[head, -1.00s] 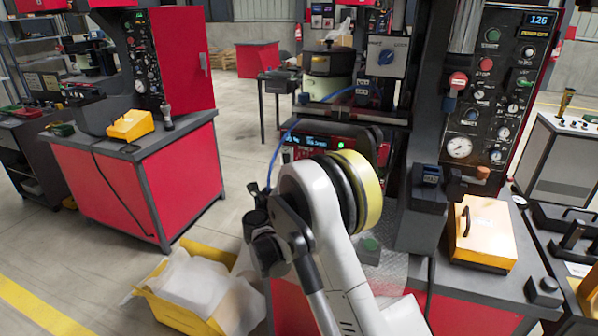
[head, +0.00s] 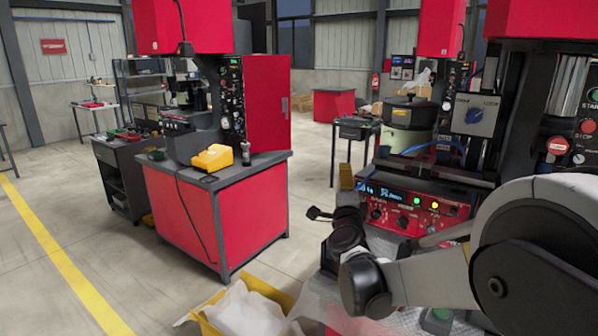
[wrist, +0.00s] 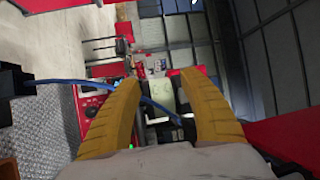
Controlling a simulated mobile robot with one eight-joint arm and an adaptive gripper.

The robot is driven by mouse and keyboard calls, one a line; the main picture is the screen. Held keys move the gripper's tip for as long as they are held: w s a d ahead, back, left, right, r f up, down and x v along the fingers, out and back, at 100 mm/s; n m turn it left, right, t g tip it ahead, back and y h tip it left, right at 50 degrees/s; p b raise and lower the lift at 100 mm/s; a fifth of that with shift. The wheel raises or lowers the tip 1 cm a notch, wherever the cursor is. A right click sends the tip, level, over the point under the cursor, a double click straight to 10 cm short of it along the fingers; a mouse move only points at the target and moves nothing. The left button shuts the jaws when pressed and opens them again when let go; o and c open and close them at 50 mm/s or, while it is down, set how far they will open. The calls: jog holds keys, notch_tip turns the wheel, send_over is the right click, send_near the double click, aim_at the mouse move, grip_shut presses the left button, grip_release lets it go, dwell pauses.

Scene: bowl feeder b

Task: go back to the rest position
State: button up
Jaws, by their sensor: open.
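My gripper (wrist: 160,79) shows in the wrist view as two yellow fingers, spread apart with nothing held between them. In the head view my white arm reaches across the lower right, bent toward the middle; I cannot make out the fingers there. A pale round bowl feeder (head: 403,144) with a dark top stands behind the workstation in the head view. A red controller (head: 408,207) with a lit blue display and a green light sits in front of it, partly hidden by my arm. The controller also shows at the left of the wrist view (wrist: 90,104).
A red bench (head: 215,220) with a yellow box (head: 212,158) stands to the left. An open yellow carton (head: 262,290) with white wrapping lies on the floor at the bottom. A blue cable (wrist: 75,82) crosses the wrist view. Floor by the yellow line (head: 70,270) is clear.

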jog(key=s+a+n+g+y, duration=0.4)
jog(key=s+n+y, duration=0.2)
jog(key=s+n, duration=0.75)
jog(key=s+d+f+n+g+h, duration=0.1)
jog(key=s+d+f+g, duration=0.1)
jog(key=s+f, duration=0.3)
jog(key=s+d+f+n+g+h, duration=0.1)
jog(key=s+d+f+n+g, duration=0.1)
jog(key=s, duration=1)
jog(key=s+d+f+n+g+h, duration=0.1)
jog(key=s+d+f+g, duration=0.3)
jog(key=s+f, duration=0.4)
jog(key=shift+s+d+f+n, duration=0.15)
jog(key=shift+s+d+n, duration=0.35)
jog(key=shift+s, duration=0.35)
